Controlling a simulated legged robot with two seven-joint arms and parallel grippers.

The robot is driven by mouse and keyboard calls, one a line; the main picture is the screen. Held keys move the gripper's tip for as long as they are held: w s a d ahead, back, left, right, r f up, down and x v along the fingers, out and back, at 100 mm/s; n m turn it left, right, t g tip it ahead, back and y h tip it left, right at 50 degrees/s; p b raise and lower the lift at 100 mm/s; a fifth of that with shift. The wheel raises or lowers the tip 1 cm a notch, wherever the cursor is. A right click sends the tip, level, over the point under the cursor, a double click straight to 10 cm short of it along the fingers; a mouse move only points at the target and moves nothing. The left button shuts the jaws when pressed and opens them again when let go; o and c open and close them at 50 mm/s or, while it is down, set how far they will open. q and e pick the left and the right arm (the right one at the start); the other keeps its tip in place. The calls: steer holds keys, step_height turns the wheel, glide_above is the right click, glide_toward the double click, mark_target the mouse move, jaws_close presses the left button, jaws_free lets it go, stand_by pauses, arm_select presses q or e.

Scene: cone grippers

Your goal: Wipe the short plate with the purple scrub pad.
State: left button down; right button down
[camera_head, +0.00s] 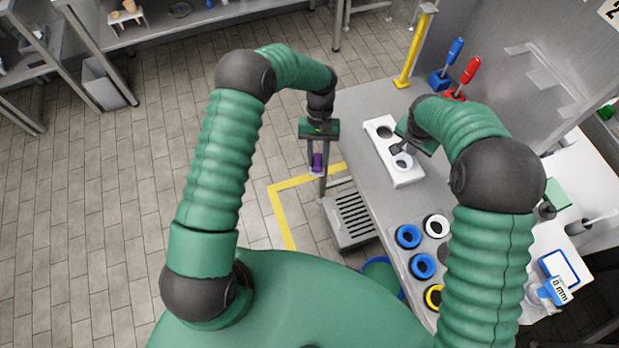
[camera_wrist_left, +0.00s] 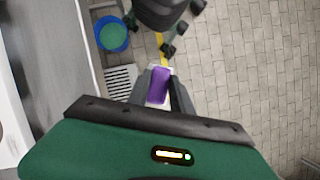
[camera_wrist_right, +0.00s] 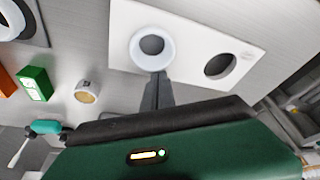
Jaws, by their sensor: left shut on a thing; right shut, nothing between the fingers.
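My left gripper (camera_head: 318,172) is shut on the purple scrub pad (camera_head: 317,160) and holds it over the floor, left of the workbench. The pad also shows between the fingers in the left wrist view (camera_wrist_left: 158,86). A white plate (camera_head: 411,178) lies on the bench, with a dark round hole and a white ring (camera_head: 402,161) on it; it appears to be the short plate. It also shows in the right wrist view (camera_wrist_right: 190,30). My right gripper (camera_wrist_right: 157,76) is shut and empty, its fingertips at the ring's edge; I cannot tell whether they touch it.
Blue rings (camera_head: 408,236), a white ring (camera_head: 436,226) and a yellow ring (camera_head: 434,297) lie nearer on the bench. Blue (camera_head: 456,50) and red (camera_head: 470,69) handled tools and a yellow post (camera_head: 415,50) stand at the back. A grey slotted box (camera_head: 354,217) is beside the bench.

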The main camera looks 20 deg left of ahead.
arm_select(q)
steer(key=w+r+n+t+h, duration=0.2)
steer(key=w+r+n, duration=0.5)
steer(key=w, duration=0.4)
arm_select(e)
steer(key=shift+a, duration=0.1)
arm_select(q)
steer(key=w+d+r+n+t, duration=0.2)
steer(key=w+d+r+n, duration=0.45)
steer(key=d+r, duration=0.25)
arm_select(e)
steer(key=shift+d, duration=0.2)
arm_select(q)
glide_toward(375, 123)
steer(key=f, duration=0.1)
arm_select(e)
steer(key=shift+a, duration=0.2)
arm_select(q)
steer(key=shift+s+d+f+h, duration=0.1)
steer(key=shift+d+f+h, duration=0.3)
steer(key=shift+d+f, duration=0.15)
arm_select(e)
steer(key=shift+d, duration=0.1)
arm_select(q)
steer(key=shift+a+f, duration=0.1)
steer(key=shift+f, duration=0.85)
steer(key=shift+s, duration=0.1)
